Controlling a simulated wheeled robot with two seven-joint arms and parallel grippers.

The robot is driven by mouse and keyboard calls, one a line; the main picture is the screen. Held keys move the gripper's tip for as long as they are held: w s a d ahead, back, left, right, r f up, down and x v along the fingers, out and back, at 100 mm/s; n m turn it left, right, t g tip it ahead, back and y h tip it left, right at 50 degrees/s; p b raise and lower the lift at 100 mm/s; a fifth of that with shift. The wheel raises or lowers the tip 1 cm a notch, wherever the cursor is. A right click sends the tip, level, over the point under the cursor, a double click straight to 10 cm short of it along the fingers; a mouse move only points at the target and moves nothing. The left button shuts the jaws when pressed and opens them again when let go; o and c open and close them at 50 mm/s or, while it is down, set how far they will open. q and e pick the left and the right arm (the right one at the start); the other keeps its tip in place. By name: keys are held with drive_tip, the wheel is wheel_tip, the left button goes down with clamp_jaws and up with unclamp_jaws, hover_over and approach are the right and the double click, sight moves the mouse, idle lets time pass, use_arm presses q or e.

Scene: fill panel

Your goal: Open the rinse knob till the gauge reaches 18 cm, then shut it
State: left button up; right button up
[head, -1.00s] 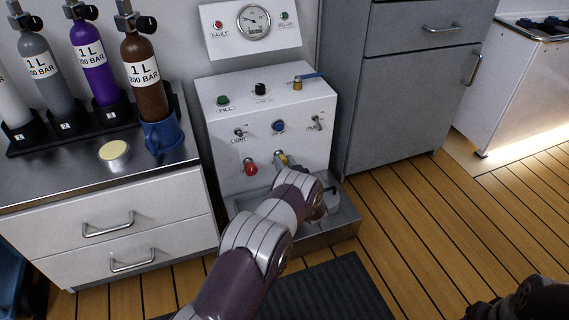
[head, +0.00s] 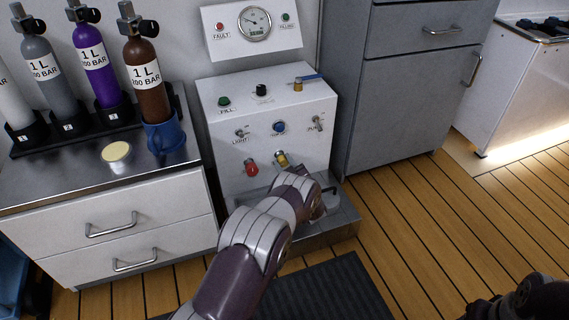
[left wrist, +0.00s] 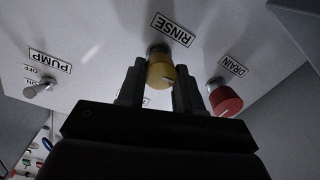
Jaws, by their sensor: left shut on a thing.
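The yellow rinse knob (left wrist: 160,72) sits under its RINSE label in the left wrist view, with a white mark on it. My left gripper (left wrist: 160,82) is shut on this knob, one finger at each side. In the head view the knob (head: 281,159) shows just beyond my left arm, which hides the gripper. The round gauge (head: 254,22) is on the upright panel at the top; its dial is too small to read. My right arm (head: 525,300) shows only at the lower right edge, and its fingers cannot be made out.
The red drain knob (left wrist: 224,98) is close beside my left gripper, and the pump switch (left wrist: 40,88) is on the other side. A grey basin (head: 335,215) stands below the panel. Gas bottles (head: 148,85) stand on the left counter. The wooden floor at right is clear.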

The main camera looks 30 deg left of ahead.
idle(0.4)
use_arm(q)
drive_tip(key=o, duration=1)
drive_tip(key=shift+o, duration=0.2)
drive_tip(key=shift+d, duration=0.1)
drive_tip(key=p+v, duration=0.3)
drive_tip(key=r+p+v, duration=0.1)
drive_tip(key=v, duration=0.1)
drive_tip(key=shift+d, duration=0.1)
drive_tip(key=p, duration=0.3)
approach(284, 161)
drive_tip(key=v, duration=0.3)
drive_tip(key=shift+s+d+f, duration=0.1)
drive_tip(key=shift+s+f, duration=0.05)
drive_tip(key=shift+f, duration=0.35)
